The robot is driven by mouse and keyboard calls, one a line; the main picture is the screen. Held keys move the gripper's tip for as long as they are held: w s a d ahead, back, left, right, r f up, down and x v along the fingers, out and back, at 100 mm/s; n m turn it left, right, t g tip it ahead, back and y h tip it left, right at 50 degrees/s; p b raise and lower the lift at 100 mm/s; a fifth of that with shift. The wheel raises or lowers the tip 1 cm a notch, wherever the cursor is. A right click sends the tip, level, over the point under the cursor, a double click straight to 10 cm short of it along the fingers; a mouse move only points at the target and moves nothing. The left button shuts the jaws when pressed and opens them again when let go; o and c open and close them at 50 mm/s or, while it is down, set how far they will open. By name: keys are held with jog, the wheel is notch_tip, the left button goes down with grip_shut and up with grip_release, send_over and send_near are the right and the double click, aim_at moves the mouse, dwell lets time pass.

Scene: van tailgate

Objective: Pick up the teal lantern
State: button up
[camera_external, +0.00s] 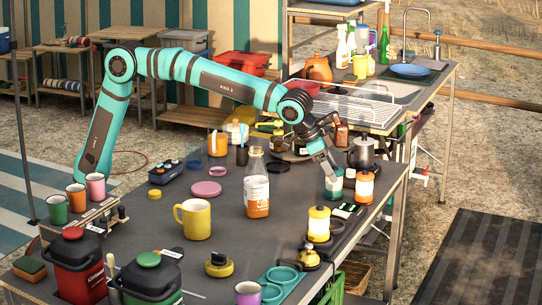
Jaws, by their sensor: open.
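The teal lantern (334,187) stands on the dark table near its right edge. It looks upright, with a pale body and teal trim. My gripper (331,171) reaches down from above to its top, and its fingers partly hide the upper part of the lantern. The jaws are open. I cannot tell whether the fingers touch the lantern or only sit around or above it. An orange lantern (364,187) stands close on its right, and a yellow lantern (319,224) stands nearer the front.
A dark kettle-like pot (362,153) stands behind the orange lantern. A labelled bottle (257,188) and a yellow mug (194,219) stand to the left. The table between the bottle and the lanterns is mostly clear.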

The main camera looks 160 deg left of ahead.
jog(key=x, duration=0.4)
jog(key=shift+f, duration=0.25)
jog(key=shift+c, duration=0.2)
jog(key=c, duration=1)
jog(key=shift+r, duration=0.15)
jog(key=shift+c, duration=0.2)
